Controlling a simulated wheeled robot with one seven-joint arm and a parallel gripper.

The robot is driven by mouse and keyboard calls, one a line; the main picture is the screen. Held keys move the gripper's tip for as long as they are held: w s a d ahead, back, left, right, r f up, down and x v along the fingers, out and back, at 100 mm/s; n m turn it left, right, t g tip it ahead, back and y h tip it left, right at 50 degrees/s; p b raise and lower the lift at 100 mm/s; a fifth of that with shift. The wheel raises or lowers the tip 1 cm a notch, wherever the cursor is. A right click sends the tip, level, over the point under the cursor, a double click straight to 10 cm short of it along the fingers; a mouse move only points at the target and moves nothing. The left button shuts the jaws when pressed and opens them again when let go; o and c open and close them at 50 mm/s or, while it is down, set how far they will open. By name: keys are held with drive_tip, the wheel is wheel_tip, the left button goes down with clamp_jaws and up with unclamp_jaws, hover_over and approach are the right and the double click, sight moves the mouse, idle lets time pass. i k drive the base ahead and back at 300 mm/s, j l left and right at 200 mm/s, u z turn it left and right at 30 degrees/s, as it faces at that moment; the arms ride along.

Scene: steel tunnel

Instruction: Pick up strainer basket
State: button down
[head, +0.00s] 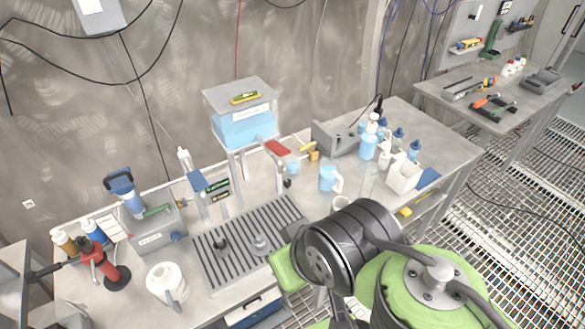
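Two small grey metal pieces stand on the slatted drain grate (207,270) of the workbench: a darker one (221,244) on the left and a lighter, rounder one (261,243) on the right. Either may be the strainer basket; they are too small here to tell. Both look upright and clear of my arm. My arm's black joint and green links fill the lower right, just right of the grate. I cannot make out my gripper's fingers in this view.
A white jug (166,285) and a red tool (100,262) stand left of the grate. A raised blue-liquid tank (243,126) stands behind it. Blue and white bottles, a blue pitcher (329,178) and a white container (403,176) crowd the bench to the right.

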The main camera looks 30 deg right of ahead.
sight(221, 246)
drive_tip(key=j+u, duration=0.2)
drive_tip(key=j, duration=0.2)
drive_tip(key=i+j+u, duration=0.2)
drive_tip(key=j, duration=0.2)
drive_tip(key=i+j+u, duration=0.2)
drive_tip(key=j, duration=0.15)
